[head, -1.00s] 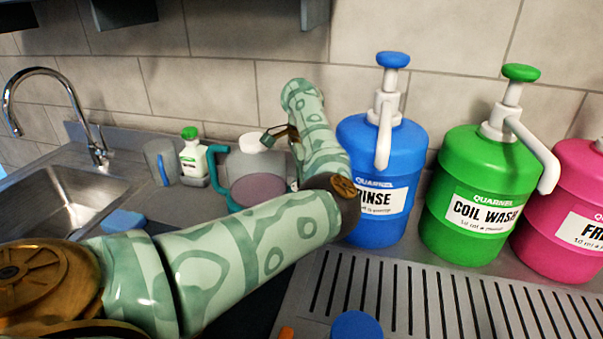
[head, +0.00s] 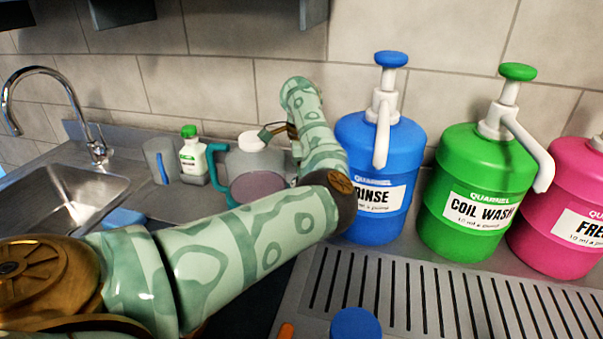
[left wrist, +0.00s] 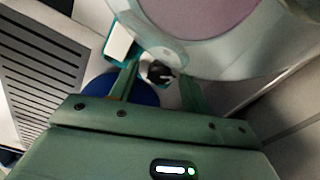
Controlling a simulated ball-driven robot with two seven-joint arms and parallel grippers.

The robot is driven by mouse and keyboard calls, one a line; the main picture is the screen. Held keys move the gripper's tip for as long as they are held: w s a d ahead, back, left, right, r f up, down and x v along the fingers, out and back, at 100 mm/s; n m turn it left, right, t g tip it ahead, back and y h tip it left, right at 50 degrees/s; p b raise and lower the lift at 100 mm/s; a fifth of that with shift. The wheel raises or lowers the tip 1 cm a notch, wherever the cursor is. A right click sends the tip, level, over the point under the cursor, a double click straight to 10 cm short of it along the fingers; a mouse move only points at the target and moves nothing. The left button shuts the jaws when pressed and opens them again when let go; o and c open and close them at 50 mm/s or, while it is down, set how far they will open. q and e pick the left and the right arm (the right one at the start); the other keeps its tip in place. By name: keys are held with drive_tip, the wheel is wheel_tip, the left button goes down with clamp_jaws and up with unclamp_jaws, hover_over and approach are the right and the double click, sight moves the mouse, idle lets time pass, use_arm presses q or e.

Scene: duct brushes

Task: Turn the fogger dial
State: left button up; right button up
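The fogger (head: 257,165) is a grey body with a white cap, a teal handle and a dull pink round face. It stands on the counter behind my left forearm, which hides its right side. In the left wrist view its pale body and pink face (left wrist: 190,15) fill the top. A small dark knob, seemingly the dial (left wrist: 160,72), shows on its near edge. My left gripper (left wrist: 158,86) is open, with one finger on each side of the dial. I cannot tell whether either finger touches it. My right gripper is not in view.
Blue (head: 375,150), green (head: 468,150) and pink (head: 565,220) pump containers stand right of my arm. A slotted drain tray (head: 440,295) lies in front, with a blue round cap (head: 356,325) near its edge. A small green-capped bottle (head: 193,160) and the sink (head: 75,200) are at left.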

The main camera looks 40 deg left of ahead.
use_arm(q)
wheel_tip(320, 180, up, 8)
drive_tip(key=shift+f+p, duration=0.2)
drive_tip(key=shift+p, duration=0.9)
drive_tip(key=shift+c, duration=0.4)
